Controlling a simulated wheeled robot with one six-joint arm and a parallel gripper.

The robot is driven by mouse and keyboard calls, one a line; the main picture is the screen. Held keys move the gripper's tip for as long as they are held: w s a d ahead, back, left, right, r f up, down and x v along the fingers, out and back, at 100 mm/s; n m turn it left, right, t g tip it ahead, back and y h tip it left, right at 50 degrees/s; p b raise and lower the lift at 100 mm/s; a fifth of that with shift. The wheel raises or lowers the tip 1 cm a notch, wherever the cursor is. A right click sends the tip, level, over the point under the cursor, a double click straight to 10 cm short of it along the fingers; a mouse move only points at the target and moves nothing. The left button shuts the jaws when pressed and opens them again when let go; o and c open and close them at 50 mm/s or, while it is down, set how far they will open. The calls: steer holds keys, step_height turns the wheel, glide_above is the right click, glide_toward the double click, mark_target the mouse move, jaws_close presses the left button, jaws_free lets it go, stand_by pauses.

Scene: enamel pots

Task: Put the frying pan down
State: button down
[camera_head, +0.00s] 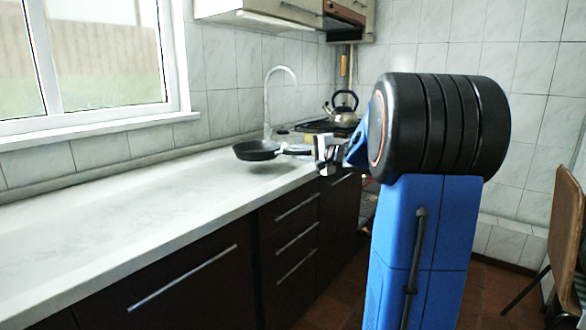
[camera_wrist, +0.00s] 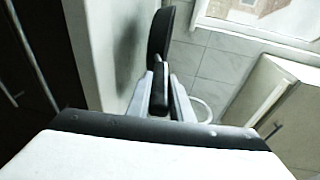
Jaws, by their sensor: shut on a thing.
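The frying pan (camera_head: 256,150) is dark and shallow, with its handle pointing right toward my arm in the head view. My gripper (camera_head: 318,152) is shut on the handle at the front edge of the counter. The pan is level and appears just above the pale countertop (camera_head: 110,213); a small gap is hard to judge. In the wrist view the pan (camera_wrist: 160,35) shows edge-on beyond my gripper (camera_wrist: 160,95), whose fingers sit on both sides of the dark handle (camera_wrist: 158,88).
A tap (camera_head: 268,95) rises behind the pan. A kettle (camera_head: 342,110) stands on the stove (camera_head: 318,127) further back. The counter left of the pan is clear. Dark drawers (camera_head: 292,240) run below it, and a chair (camera_head: 566,235) stands at the right.

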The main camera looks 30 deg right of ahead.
steer(key=shift+f, duration=2.55)
steer(key=c, duration=1.6)
jaws_free()
steer(key=shift+f, duration=0.2)
steer(key=shift+r, duration=0.15)
